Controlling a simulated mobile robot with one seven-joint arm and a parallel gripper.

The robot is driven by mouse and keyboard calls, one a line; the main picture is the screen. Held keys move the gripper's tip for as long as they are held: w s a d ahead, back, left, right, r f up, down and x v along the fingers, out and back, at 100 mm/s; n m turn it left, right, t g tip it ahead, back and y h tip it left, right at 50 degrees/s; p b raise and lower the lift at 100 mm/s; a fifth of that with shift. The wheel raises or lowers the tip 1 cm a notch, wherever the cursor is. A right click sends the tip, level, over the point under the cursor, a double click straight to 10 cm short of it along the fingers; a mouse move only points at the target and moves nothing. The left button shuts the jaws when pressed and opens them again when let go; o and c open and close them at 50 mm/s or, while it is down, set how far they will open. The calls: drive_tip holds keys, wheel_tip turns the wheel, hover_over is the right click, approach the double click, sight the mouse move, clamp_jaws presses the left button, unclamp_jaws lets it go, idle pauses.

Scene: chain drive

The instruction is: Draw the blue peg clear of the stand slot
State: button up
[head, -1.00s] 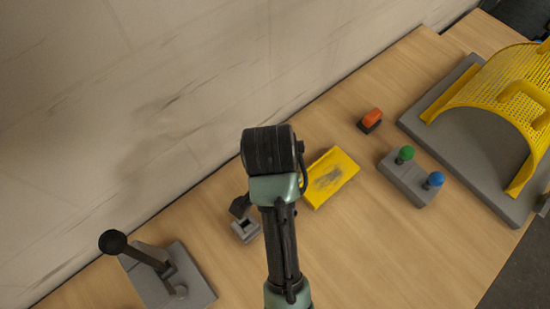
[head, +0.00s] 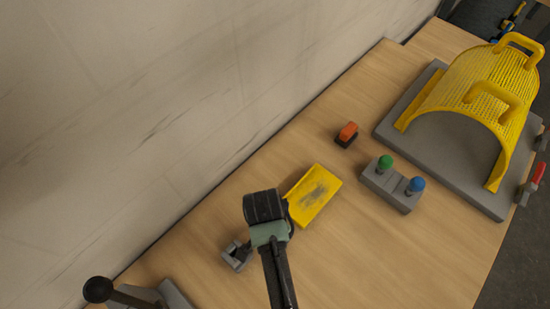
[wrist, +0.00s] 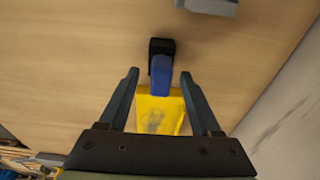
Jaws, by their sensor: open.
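In the wrist view the blue peg (wrist: 160,68) sits in a small black stand (wrist: 161,44) on the wood table. My gripper (wrist: 160,75) is open, with one finger on each side of the peg in the picture. I see a gap between the peg and each finger. I cannot tell how deep the peg sits in the slot, nor its height relative to the fingertips. In the head view I cannot make out this peg or its stand; my arm covers part of that area.
A yellow tray (head: 314,195) lies beside my arm; it also shows in the wrist view (wrist: 158,116). An orange block on a black base (head: 347,133), a green-and-blue-knobbed grey block (head: 392,187) and a yellow mesh guard (head: 470,95) stand right. A black-knobbed lever (head: 98,289) is lower left. The wall bounds the table.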

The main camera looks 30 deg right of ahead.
drive_tip(key=shift+f, duration=0.2)
clamp_jaws()
idle(0.3)
drive_tip(key=shift+r, duration=0.1)
drive_tip(key=shift+r+p, duration=4.5)
drive_tip(key=shift+p, duration=0.5)
